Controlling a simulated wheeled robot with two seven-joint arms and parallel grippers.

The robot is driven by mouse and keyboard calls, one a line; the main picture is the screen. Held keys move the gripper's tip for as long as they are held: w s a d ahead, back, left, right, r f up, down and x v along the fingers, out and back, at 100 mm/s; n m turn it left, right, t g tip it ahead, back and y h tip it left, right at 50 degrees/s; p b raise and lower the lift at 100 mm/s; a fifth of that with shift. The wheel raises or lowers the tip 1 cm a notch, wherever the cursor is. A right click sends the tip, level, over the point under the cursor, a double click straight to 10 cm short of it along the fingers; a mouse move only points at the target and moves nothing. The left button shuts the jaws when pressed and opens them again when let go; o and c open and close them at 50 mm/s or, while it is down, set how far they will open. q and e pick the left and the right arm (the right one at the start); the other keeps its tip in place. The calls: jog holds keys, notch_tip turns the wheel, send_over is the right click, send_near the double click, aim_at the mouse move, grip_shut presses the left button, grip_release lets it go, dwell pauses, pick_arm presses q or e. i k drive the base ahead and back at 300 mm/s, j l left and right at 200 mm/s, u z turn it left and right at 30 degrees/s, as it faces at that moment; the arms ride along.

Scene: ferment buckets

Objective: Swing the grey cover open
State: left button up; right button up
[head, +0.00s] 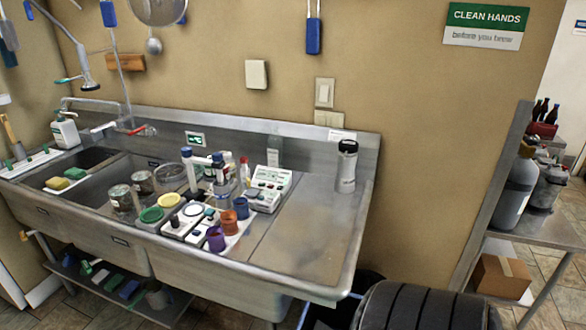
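I cannot make out a grey cover for certain. A dark grey ribbed, rounded thing (425,308) stands at the bottom edge, right of the sink counter. It is cut off by the frame, and I cannot tell whether it is the cover. Neither of my grippers is in view.
A steel sink counter (310,240) runs along the wall, holding jars, bottles, coloured cups and a meter (268,188). A metal shelf (545,228) with grey cylinders (518,190) stands at right, above a cardboard box (502,277).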

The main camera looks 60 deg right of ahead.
aim_at(251, 192)
jog(key=z, duration=1.55)
